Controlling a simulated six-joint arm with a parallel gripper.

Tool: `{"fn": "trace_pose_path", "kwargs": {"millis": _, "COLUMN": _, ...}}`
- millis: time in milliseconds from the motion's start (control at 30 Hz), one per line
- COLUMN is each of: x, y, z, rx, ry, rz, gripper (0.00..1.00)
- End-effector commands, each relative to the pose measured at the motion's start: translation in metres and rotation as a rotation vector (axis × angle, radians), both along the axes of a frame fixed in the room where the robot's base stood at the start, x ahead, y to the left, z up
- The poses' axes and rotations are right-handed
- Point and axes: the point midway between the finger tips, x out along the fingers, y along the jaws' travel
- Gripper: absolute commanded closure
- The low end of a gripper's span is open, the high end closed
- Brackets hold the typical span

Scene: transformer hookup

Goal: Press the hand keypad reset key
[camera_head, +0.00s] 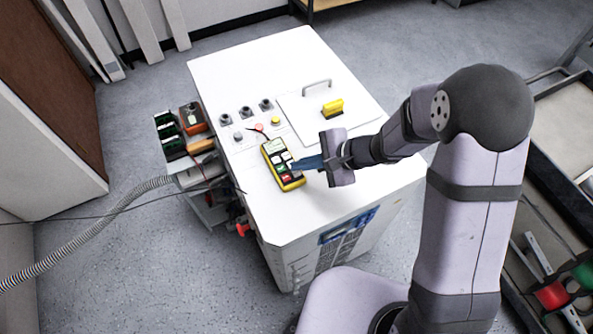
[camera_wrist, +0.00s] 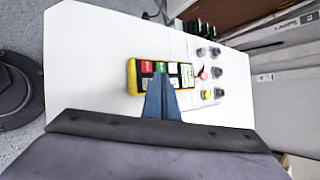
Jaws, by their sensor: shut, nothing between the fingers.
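The hand keypad (camera_head: 283,165) is a yellow-edged handset lying on the white cabinet top. It shows a pale display and several keys, with red and green ones at its near end. In the wrist view the keypad (camera_wrist: 133,78) lies across the picture, with a red key (camera_wrist: 147,66) and a green key (camera_wrist: 160,66) along its far edge. My gripper (camera_head: 296,164) is shut and empty, its blue fingertips at the keypad's right side. In the wrist view the fingertips (camera_wrist: 161,80) overlap the keypad and hide some keys. I cannot tell whether they touch it, nor read the labels.
The white cabinet (camera_head: 225,75) carries round black terminals (camera_head: 246,111), a yellow button (camera_head: 275,121), and a hatch with a grey handle (camera_head: 317,86) and a yellow block (camera_head: 333,107). A side shelf holds an orange-black meter (camera_head: 193,118). A grey hose (camera_head: 90,240) runs left.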

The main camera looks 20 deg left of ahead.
Motion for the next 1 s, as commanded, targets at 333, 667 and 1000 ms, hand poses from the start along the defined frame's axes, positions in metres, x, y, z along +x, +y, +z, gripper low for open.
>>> {"fn": "trace_pose_path", "kwargs": {"millis": 333, "x": 0.0001, "y": 0.0, "z": -0.0015, "rx": 0.0, "ry": 0.0, "rz": 0.0, "gripper": 1.0}}
{"fn": "trace_pose_path", "kwargs": {"millis": 667, "x": -0.0001, "y": 0.0001, "z": -0.0091, "rx": 0.0, "ry": 0.0, "rz": 0.0, "gripper": 1.0}}
{"fn": "trace_pose_path", "kwargs": {"millis": 1000, "x": -0.0001, "y": 0.0, "z": -0.0085, "rx": 0.0, "ry": 0.0, "rz": 0.0, "gripper": 1.0}}
